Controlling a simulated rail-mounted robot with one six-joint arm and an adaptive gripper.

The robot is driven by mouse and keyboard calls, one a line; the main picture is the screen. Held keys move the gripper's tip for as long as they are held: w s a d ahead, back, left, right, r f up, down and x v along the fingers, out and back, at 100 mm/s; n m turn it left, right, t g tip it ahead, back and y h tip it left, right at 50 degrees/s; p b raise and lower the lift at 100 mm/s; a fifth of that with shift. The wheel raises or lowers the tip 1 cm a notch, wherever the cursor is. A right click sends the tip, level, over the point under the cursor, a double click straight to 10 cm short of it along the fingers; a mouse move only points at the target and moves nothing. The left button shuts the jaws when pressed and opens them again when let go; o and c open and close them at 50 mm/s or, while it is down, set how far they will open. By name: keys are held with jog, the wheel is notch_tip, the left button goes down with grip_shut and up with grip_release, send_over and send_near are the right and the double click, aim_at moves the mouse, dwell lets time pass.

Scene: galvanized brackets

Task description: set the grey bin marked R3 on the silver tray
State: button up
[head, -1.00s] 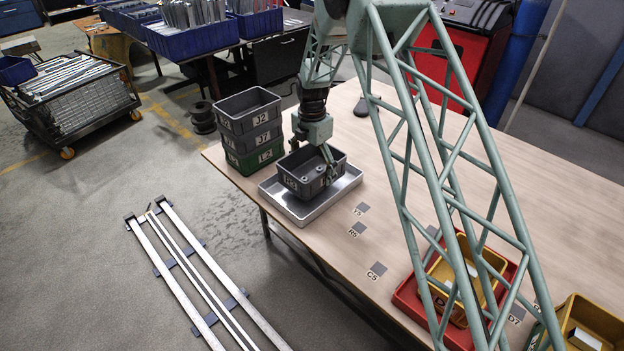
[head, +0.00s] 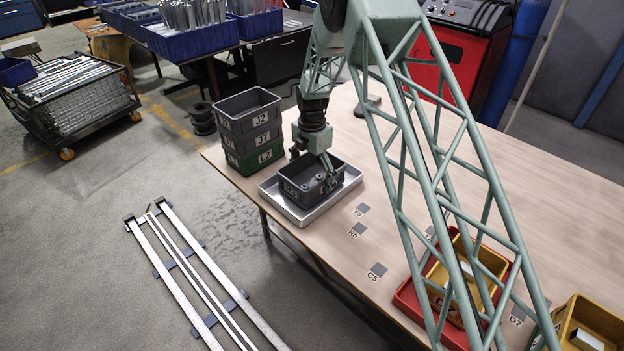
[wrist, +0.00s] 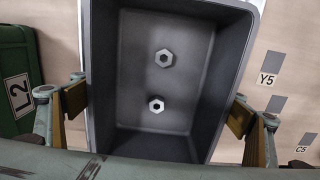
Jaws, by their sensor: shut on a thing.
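The grey bin (head: 291,193) with a pale label on its side is low inside the silver tray (head: 308,216), roughly level. The label is hard to read now. The tray's near rim hides the bin's base, so I cannot tell whether it rests on the floor of the tray. My gripper (head: 311,166) is above the bin and shut on it. In the wrist view the fingers of my gripper (wrist: 157,108) are at opposite sides of the bin (wrist: 185,85). Two hex nuts lie inside it.
Stacked bins J2, J7 and green L2 (head: 250,130) stand close behind the tray on the left. Marked spots Y5, R5 and C5 (head: 377,270) are bare to the right. A red bin (head: 408,297) and yellow bins (head: 590,315) stand farther right.

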aim_at(312, 184)
jog(key=shift+f, duration=0.15)
jog(key=o, duration=0.8)
notch_tip(312, 184, up, 12)
jog(key=p, duration=0.1)
jog(key=shift+r+p, duration=0.2)
jog(key=shift+p, duration=0.2)
dwell(0.9)
